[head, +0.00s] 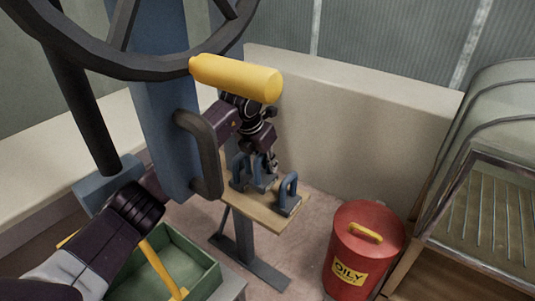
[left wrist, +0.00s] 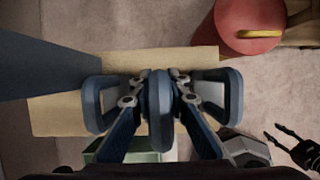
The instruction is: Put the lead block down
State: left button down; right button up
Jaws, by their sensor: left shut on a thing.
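My left gripper (head: 270,163) is shut on the handle of the middle blue-grey lead block (head: 263,179), over a wooden board (head: 272,213). In the left wrist view the gripper fingers close on both sides of this upright handle (left wrist: 160,105). One similar block (left wrist: 92,103) is on its left and another (left wrist: 233,98) on its right; both sit on the board (left wrist: 202,62). I cannot tell whether the held block touches the board. My right gripper (left wrist: 274,132) shows small at the lower right of the left wrist view, its fingers apart and empty.
A blue column (head: 160,90) with a dark handwheel (head: 60,62) and yellow grip (head: 236,78) stands close beside my left arm. A red OILY bin (head: 345,245) is right of the board. A green tray (head: 200,265) is at the lower left. A pale wall (head: 350,110) runs behind.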

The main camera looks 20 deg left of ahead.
aim_at(267, 173)
pick_arm(q)
jog(key=shift+f, duration=1.7)
jog(key=shift+w+f, duration=0.1)
jog(key=shift+f, duration=0.2)
jog(key=c, duration=2.1)
grip_release()
jog(key=shift+f, duration=0.2)
jog(key=shift+o, duration=1.3)
jog(key=shift+s, duration=0.2)
pick_arm(e)
jog(key=shift+r, duration=0.75)
pick_arm(q)
jog(key=shift+r, duration=0.25)
jog(key=v, duration=1.1)
jog(key=shift+s+r+p, duration=0.15)
jog(key=shift+r+p, duration=0.15)
jog(key=shift+p, duration=0.1)
pick_arm(e)
jog(key=f, duration=0.2)
jog(key=s+f, duration=0.1)
jog(key=f, duration=0.1)
jog(key=shift+s+d, duration=0.15)
